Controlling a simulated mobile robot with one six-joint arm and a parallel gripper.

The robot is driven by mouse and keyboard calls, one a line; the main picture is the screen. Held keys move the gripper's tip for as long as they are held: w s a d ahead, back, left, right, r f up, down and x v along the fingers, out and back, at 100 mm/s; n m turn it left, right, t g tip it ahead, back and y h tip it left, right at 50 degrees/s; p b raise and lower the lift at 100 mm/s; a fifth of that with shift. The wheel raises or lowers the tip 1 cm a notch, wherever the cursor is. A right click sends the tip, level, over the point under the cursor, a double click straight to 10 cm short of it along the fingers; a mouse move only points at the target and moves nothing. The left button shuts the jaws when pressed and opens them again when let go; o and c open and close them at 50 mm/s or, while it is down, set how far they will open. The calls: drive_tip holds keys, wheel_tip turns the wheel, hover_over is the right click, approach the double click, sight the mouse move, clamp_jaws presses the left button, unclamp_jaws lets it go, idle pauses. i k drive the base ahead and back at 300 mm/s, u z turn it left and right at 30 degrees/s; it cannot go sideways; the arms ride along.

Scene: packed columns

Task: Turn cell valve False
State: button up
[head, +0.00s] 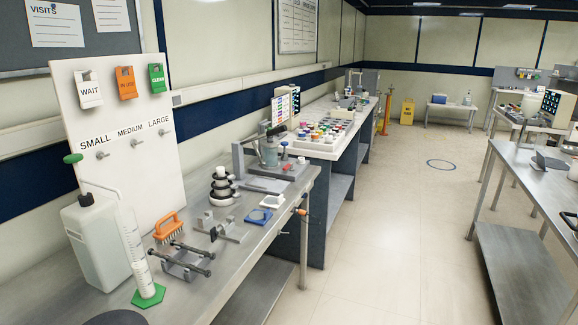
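No part labelled as the cell valve can be made out. A grey bench device (268,152) with a lever and a cylindrical vessel stands on the far part of the left steel bench. Small red and coloured parts show by it, too small to tell whether one is a valve. A small orange-handled part (301,211) sticks out at the bench's right edge; I cannot tell what it is. My gripper is not in view.
A sign board (118,170) stands behind. The aisle floor (390,220) is clear, with another bench (530,175) at right.

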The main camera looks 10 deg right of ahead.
sight(287, 167)
drive_tip(key=k, duration=1.35)
drive_tip(key=z, duration=0.35)
drive_tip(key=i, duration=1.9)
drive_tip(key=u, duration=0.55)
